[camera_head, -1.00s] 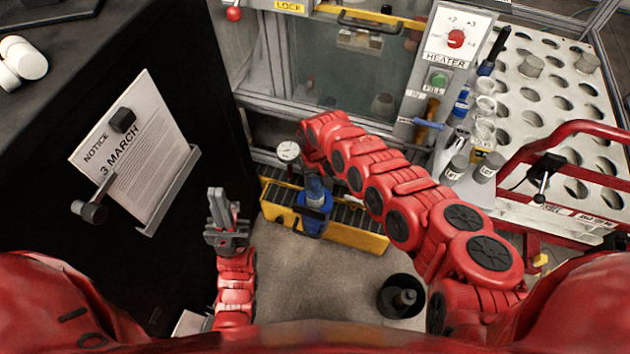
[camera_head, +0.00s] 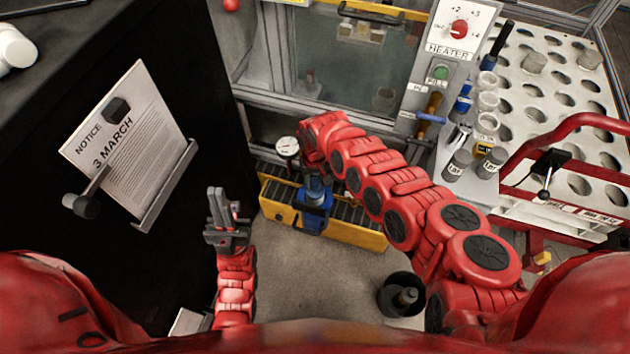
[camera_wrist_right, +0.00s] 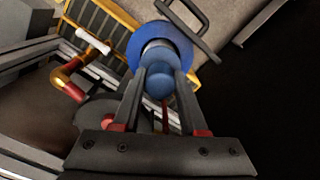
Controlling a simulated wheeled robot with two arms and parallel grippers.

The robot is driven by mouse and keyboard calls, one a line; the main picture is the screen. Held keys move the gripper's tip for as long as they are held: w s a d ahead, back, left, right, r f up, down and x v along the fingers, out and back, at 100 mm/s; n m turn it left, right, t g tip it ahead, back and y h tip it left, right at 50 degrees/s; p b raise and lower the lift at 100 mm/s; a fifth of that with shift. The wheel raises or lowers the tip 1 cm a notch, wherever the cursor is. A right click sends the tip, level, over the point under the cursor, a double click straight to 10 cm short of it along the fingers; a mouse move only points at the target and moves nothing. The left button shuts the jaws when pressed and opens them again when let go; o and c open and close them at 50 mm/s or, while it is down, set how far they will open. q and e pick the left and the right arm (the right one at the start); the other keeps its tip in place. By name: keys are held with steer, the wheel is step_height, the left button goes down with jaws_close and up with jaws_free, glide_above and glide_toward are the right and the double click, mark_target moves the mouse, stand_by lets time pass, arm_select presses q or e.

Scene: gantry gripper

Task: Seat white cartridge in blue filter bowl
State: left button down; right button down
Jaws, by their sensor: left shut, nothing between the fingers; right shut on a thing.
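The blue filter bowl (camera_head: 312,222) stands upright on the yellow-edged roller strip in the head view. In the right wrist view it shows as a wide blue ring (camera_wrist_right: 184,38). A pale grey-white band with a rounded blue end, which I take as the cartridge (camera_wrist_right: 158,56), is lined up with the ring. My right gripper (camera_wrist_right: 160,92) is shut on the blue end. I cannot tell how deep the cartridge sits in the bowl. The right fingers are not clear in the head view. My left gripper (camera_head: 226,205) is shut and empty, left of the bowl.
The roller strip (camera_head: 355,232) runs below a glazed cabinet (camera_head: 350,75). A round gauge (camera_head: 287,147) is just behind the bowl. A dark round bin (camera_head: 390,305) stands on the floor at front right. A black panel with a notice (camera_head: 125,145) stands at left.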

steer(key=shift+f+b, duration=2.45)
steer(key=shift+f, duration=0.45)
steer(key=shift+c, duration=1.8)
jaws_free()
steer(key=shift+r, duration=0.1)
steer(key=shift+r+p, duration=0.3)
steer(key=shift+r, duration=0.05)
steer(key=r+p, duration=0.1)
steer(key=r, duration=0.1)
steer(key=r+p, duration=0.1)
steer(key=r, duration=0.2)
steer(key=shift+w+d+r, duration=0.1)
steer(key=shift+w+r, duration=0.1)
step_height(320, 180, up, 11)
steer(key=p, duration=0.1)
steer(key=shift+r+p, duration=0.15)
steer(key=shift+p, duration=0.15)
